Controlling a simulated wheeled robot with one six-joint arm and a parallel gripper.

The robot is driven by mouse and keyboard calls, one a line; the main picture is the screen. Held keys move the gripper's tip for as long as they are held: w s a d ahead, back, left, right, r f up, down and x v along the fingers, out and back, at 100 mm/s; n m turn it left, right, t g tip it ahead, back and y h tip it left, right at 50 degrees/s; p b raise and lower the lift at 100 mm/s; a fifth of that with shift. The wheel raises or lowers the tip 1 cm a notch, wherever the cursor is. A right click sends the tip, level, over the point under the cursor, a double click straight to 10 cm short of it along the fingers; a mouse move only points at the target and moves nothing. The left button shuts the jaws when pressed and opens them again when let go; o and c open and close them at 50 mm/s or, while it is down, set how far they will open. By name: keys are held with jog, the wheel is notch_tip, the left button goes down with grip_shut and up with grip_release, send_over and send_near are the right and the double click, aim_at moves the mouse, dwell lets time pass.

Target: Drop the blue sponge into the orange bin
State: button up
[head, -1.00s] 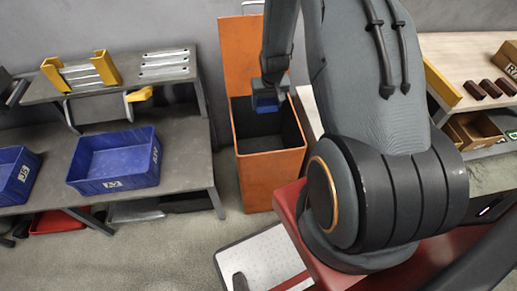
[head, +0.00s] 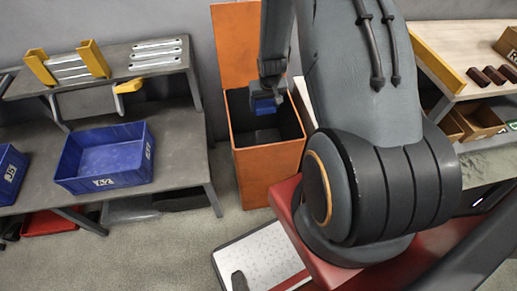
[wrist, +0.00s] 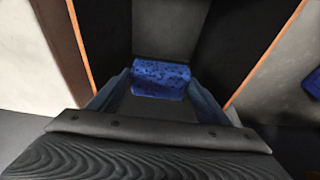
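The blue sponge (wrist: 160,75) sits between my gripper's fingertips, touching both fingers in the wrist view. In the head view it shows as a small blue block (head: 264,105) at the end of my arm. My gripper (wrist: 160,85) is shut on it, pointing down. The orange bin (head: 268,172) stands on the floor with its lid raised at the back. My gripper (head: 266,98) and the sponge are over the bin's opening, around the height of its rim. In the wrist view the bin's orange rim (wrist: 268,58) runs along both sides of a dark interior.
A grey workbench on the left holds a blue crate (head: 105,160) and a shelf with a yellow-ended rack (head: 68,65). Red (head: 52,222) and grey trays lie below it. A wooden shelf with boxes stands at right. A whitish platform (head: 255,258) lies in front of the bin.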

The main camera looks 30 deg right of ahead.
jog(key=o, duration=0.4)
jog(key=v, duration=0.7)
jog(key=shift+r, duration=0.4)
jog(key=shift+s, duration=0.15)
jog(key=s+a+r+n+g+y, duration=0.1)
jog(key=s+a+r+n+g, duration=0.1)
jog(key=s+a+r, duration=1.4)
notch_tip(320, 180, up, 3)
jog(key=s+n, duration=0.1)
jog(key=s, duration=0.2)
jog(key=shift+g, duration=0.3)
jog(key=shift+s+a+r, duration=0.15)
jog(key=shift+s+r, duration=0.05)
jog(key=shift+s, duration=0.1)
